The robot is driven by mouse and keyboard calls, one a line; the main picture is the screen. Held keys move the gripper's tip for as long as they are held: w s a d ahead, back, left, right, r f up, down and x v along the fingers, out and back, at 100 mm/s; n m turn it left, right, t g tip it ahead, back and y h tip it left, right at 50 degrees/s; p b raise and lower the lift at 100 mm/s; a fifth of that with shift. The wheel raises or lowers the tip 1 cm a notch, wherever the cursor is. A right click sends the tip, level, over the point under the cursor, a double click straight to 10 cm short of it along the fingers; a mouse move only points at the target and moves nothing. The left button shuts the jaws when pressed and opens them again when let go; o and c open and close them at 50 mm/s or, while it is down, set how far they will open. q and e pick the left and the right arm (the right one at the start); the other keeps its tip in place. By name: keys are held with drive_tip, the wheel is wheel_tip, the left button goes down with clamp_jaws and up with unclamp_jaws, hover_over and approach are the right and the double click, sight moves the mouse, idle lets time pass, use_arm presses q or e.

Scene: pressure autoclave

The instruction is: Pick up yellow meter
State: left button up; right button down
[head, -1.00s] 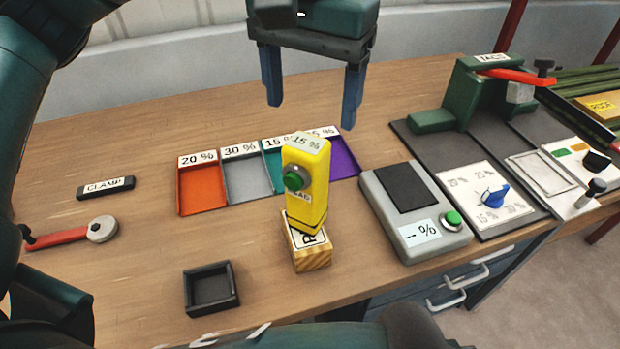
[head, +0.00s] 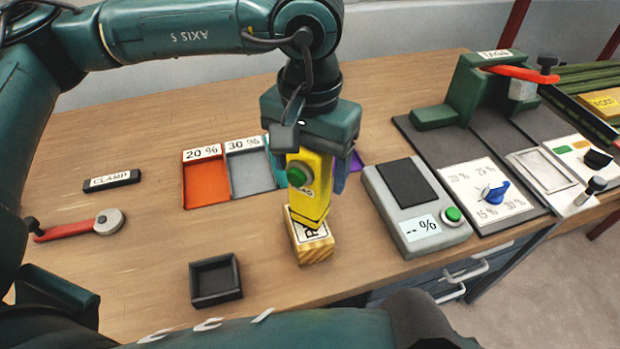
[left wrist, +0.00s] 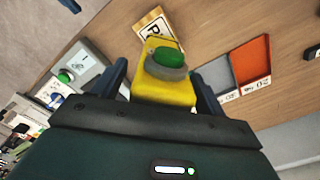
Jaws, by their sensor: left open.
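The yellow meter (head: 312,188), with a green button on its front, stands upright on a small wooden block (head: 311,243). My left gripper (head: 316,175) has come down over its top; the fingers are around it and open. In the left wrist view, the yellow meter (left wrist: 168,82) lies between the two fingers of the left gripper (left wrist: 160,80), with a gap visible on the right side. The meter's top label is hidden by the gripper in the head view. My right gripper is not in view.
An orange tray (head: 206,185) and a grey tray (head: 251,172) lie behind on the left. A grey percent device (head: 412,215) stands close on the right. A black square tray (head: 215,281) and a red-handled clamp (head: 80,228) are at the left.

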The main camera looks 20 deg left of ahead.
use_arm(q)
drive_tip(key=shift+c, duration=0.5)
drive_tip(key=shift+r, duration=0.1)
drive_tip(key=c, duration=1.2)
